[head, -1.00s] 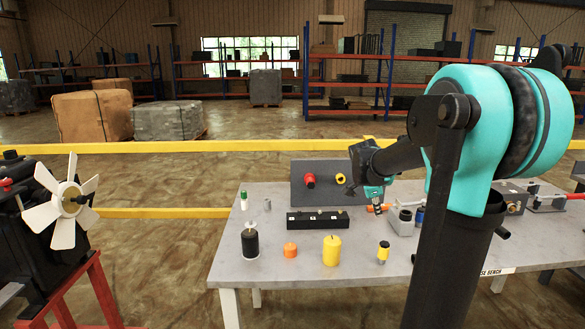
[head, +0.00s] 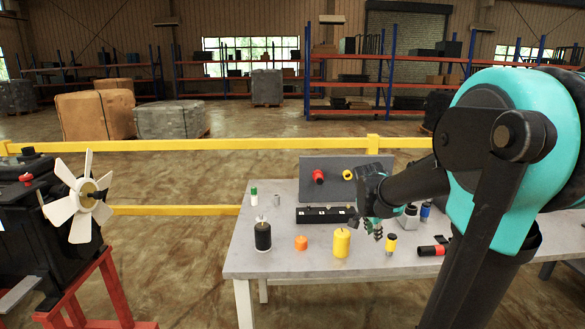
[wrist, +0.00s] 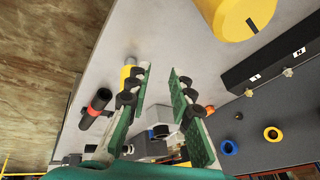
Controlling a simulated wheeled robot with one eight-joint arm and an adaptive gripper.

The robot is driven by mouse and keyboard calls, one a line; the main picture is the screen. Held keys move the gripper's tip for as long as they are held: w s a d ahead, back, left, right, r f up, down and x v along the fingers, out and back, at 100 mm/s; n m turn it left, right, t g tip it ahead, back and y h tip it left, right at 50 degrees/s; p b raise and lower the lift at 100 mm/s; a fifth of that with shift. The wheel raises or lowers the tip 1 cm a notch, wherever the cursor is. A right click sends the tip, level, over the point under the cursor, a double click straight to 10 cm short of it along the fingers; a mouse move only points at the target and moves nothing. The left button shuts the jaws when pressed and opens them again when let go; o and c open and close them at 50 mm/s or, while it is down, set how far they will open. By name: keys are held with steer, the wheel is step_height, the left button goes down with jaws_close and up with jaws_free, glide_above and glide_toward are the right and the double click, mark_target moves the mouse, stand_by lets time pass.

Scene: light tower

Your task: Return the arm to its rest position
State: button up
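My arm reaches in from the right over the grey workbench (head: 282,262). In the head view my gripper (head: 376,235) hangs above the bench, beside a small yellow-and-black cylinder (head: 391,243). The wrist view shows the two green-padded fingers of my gripper (wrist: 161,85) spread apart with nothing held between them. In that view the yellow-and-black cylinder (wrist: 126,72) lies close to the left finger, apparently below it.
A large yellow cylinder (head: 341,243), an orange piece (head: 301,243) and a black cylinder (head: 263,236) stand on the bench. A black block (head: 323,215) sits behind them. A red-and-black cylinder (head: 433,250) lies at right. A white fan (head: 84,207) stands left of the bench.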

steer(key=shift+o, duration=0.3)
steer(key=s+a+f+n+y, duration=0.1)
steer(key=s+a+f+n, duration=0.2)
steer(key=s+f+n, duration=0.3)
steer(key=s+a+f+n+y, duration=0.2)
steer(key=s+f+n, duration=0.3)
steer(key=s, duration=0.8)
steer(key=shift+s+a+f+n, duration=0.25)
steer(key=shift+a+f+n, duration=0.15)
steer(key=shift+a+n, duration=0.45)
